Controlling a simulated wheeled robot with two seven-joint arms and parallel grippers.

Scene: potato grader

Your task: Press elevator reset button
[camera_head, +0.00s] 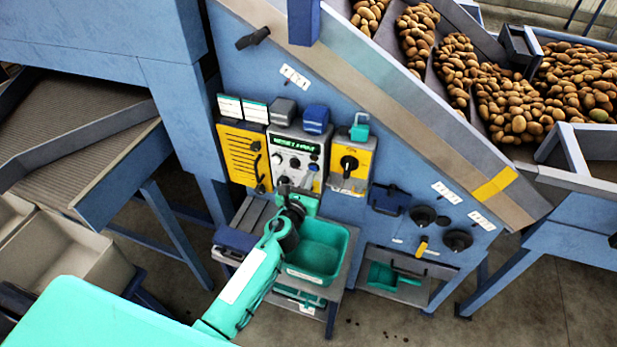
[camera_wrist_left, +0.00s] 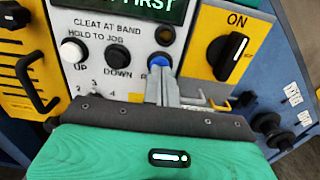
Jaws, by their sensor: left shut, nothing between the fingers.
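The grey control panel (camera_head: 296,152) is on the blue machine's front, with a lit green display above its buttons. In the left wrist view, a blue button (camera_wrist_left: 160,62) sits on the panel, right of a black button (camera_wrist_left: 118,56) marked DOWN and a white button (camera_wrist_left: 74,50) marked UP. The blue button's label is mostly hidden. My left gripper (camera_head: 284,182) is shut and empty in front of the panel's lower part. In the left wrist view its fingertips (camera_wrist_left: 161,72) overlap the blue button's lower edge; I cannot tell whether they touch it. My right gripper is not in view.
A yellow switch box (camera_head: 350,163) with a black rotary knob is right of the panel. A yellow plate (camera_head: 240,152) with a black handle is left of it. A green tub (camera_head: 338,262) stands on a stand below. Potatoes (camera_head: 505,105) fill the chutes at upper right.

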